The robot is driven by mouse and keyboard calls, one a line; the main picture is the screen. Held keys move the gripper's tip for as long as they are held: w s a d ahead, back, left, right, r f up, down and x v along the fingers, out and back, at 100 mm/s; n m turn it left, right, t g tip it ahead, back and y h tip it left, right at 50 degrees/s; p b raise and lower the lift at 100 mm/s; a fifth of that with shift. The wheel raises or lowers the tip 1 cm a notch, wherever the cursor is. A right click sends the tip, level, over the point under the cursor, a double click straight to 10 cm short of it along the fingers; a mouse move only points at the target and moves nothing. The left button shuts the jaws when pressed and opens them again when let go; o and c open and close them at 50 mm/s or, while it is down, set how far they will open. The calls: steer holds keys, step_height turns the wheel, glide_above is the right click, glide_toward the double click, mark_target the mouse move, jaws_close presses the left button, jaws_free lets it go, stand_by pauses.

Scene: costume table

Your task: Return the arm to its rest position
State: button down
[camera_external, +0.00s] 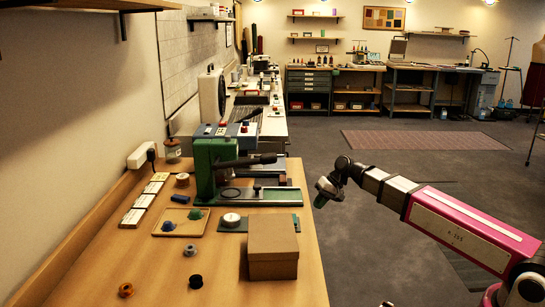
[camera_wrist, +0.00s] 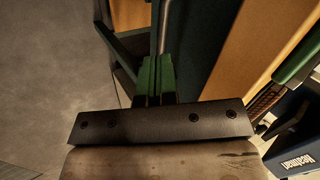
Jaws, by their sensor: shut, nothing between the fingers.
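My arm (camera_external: 450,222), with pink and white links, reaches in from the lower right of the external view. My gripper (camera_external: 321,198) hangs at its end, just right of the table's (camera_external: 218,268) right edge in the picture, apart from the things on the table. In the wrist view my gripper's (camera_wrist: 156,68) green fingers are together with nothing between them. The wrist view shows grey floor at left and dark machine parts close behind the fingers.
A green press (camera_external: 212,165) stands on the table left of my gripper. A closed cardboard box (camera_external: 273,248) sits near the table's right edge. A wooden tray (camera_external: 160,232) with coloured pieces lies further left. The floor (camera_external: 375,265) right of the table is open.

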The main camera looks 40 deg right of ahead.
steer(key=s+a+f+n+g+h, duration=0.1)
steer(key=s+f+n+g+h, duration=0.1)
steer(key=s+f, duration=0.7)
steer(key=s+a+f+n+g+h, duration=0.1)
steer(key=s+f+n+g+h, duration=0.1)
steer(key=s+f, duration=0.8)
step_height(320, 180, down, 6)
steer(key=shift+a+f+n+h, duration=0.1)
steer(key=shift+a+n+h, duration=0.25)
steer(key=shift+n+h, duration=0.45)
steer(key=c, duration=1.8)
jaws_free()
